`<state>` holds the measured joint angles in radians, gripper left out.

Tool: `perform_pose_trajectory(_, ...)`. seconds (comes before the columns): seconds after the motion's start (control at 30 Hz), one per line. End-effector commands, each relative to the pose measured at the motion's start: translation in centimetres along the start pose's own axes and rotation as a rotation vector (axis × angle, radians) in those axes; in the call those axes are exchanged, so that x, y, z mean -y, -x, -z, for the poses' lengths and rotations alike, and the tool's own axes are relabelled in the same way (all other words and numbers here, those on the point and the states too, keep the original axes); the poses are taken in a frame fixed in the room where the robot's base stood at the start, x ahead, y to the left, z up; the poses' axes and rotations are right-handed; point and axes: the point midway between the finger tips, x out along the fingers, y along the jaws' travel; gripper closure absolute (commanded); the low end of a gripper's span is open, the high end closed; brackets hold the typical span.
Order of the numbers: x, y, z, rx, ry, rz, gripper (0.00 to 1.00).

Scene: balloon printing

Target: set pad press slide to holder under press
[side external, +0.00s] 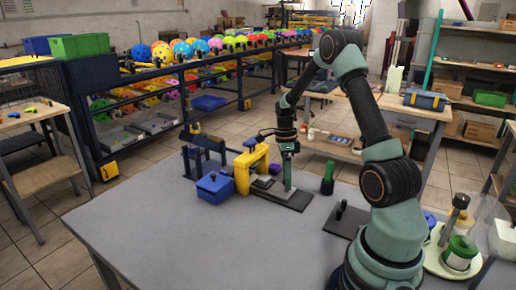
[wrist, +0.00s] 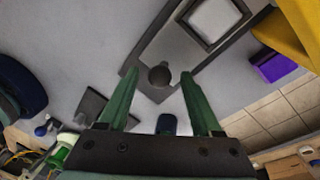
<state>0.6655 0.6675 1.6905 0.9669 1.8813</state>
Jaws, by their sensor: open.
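The pad press slide (side external: 294,202) is a dark flat plate on the grey table, running out from the yellow press (side external: 243,172). In the wrist view the slide (wrist: 150,92) carries a round dark knob (wrist: 160,76) near its end. A square frame with a pale centre, the holder (wrist: 238,22), lies beyond the knob, and part of the yellow press (wrist: 292,40) shows at the top right. My gripper (side external: 288,186) points down over the slide's outer part. In the wrist view its green fingers (wrist: 159,72) are open, one each side of the knob; contact cannot be told.
A blue box (side external: 215,188) stands left of the press. A green cylinder (side external: 328,180) and a dark plate with a post (side external: 342,220) stand to the right. A purple block (wrist: 271,68) is near the press. The table's front left is clear.

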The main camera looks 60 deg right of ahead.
Motion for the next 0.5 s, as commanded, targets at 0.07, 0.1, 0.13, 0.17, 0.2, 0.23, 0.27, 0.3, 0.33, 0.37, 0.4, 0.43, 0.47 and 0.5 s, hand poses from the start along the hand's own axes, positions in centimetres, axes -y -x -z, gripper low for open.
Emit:
perform_pose_trajectory(0.07, 0.0, 0.02, 0.0, 0.0, 0.0, 0.0, 0.53)
perform_pose_trajectory(0.1, 0.0, 0.02, 0.0, 0.0, 0.0, 0.0, 0.68)
perform_pose_trajectory(0.13, 0.0, 0.02, 0.0, 0.0, 0.0, 0.0, 0.8)
perform_pose_trajectory(0.17, 0.0, 0.03, 0.0, 0.0, 0.0, 0.0, 0.91)
perform_pose_trajectory(0.2, 0.01, 0.03, 0.0, 0.0, 0.0, 0.0, 1.0)
perform_pose_trajectory(0.23, 0.01, 0.03, 0.0, 0.0, 0.0, 0.0, 1.0)
perform_pose_trajectory(0.27, 0.01, 0.04, 0.01, 0.0, 0.0, 0.0, 1.0)
perform_pose_trajectory(0.3, 0.02, 0.04, 0.01, 0.0, 0.0, 0.0, 1.0)
perform_pose_trajectory(0.33, 0.02, 0.04, 0.01, 0.0, 0.0, 0.0, 1.0)
perform_pose_trajectory(0.37, 0.03, 0.05, 0.01, 0.0, 0.0, 0.001, 1.0)
perform_pose_trajectory(0.4, 0.03, 0.05, 0.01, 0.0, 0.0, 0.001, 1.0)
perform_pose_trajectory(0.43, 0.03, 0.05, 0.01, 0.0, 0.0, 0.001, 1.0)
perform_pose_trajectory(0.47, 0.04, 0.06, 0.01, 0.0, 0.0, 0.001, 1.0)
perform_pose_trajectory(0.5, 0.04, 0.06, 0.01, 0.0, 0.0, 0.001, 1.0)
